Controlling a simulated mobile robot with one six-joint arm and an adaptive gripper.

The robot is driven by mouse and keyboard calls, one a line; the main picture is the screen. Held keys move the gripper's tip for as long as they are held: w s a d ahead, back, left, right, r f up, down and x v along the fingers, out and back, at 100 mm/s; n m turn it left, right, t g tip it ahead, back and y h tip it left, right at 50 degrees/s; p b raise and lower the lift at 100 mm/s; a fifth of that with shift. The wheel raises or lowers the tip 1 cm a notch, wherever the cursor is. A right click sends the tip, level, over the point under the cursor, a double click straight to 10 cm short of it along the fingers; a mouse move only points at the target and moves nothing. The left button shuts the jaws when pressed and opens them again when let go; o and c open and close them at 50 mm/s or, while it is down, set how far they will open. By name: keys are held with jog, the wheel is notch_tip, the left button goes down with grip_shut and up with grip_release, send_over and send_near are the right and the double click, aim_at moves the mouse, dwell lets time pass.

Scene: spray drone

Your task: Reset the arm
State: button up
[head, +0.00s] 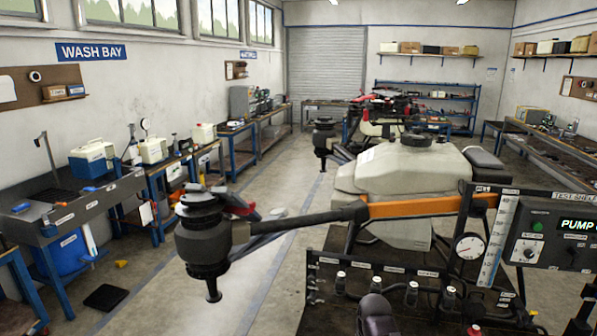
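My gripper is not visible in the head view. A dark rounded shape (376,314) shows at the bottom edge, right of the middle; I cannot tell whether it is part of my arm. The spray drone (410,180) stands on a dark bench, with a pale tank and a dark lid on top. Its orange and black boom (390,209) reaches left to a dark motor and nozzle unit (204,240), which hangs out over the floor.
A test panel with a gauge (469,246) and a pump display (577,225) stands at the right. A row of small fittings (412,293) lines the bench front. A wash sink (75,208) and workbenches run along the left wall. The aisle floor (270,180) is clear.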

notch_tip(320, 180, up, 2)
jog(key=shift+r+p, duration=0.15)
jog(key=shift+p, duration=0.5)
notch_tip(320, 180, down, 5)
jog(key=b, duration=0.5)
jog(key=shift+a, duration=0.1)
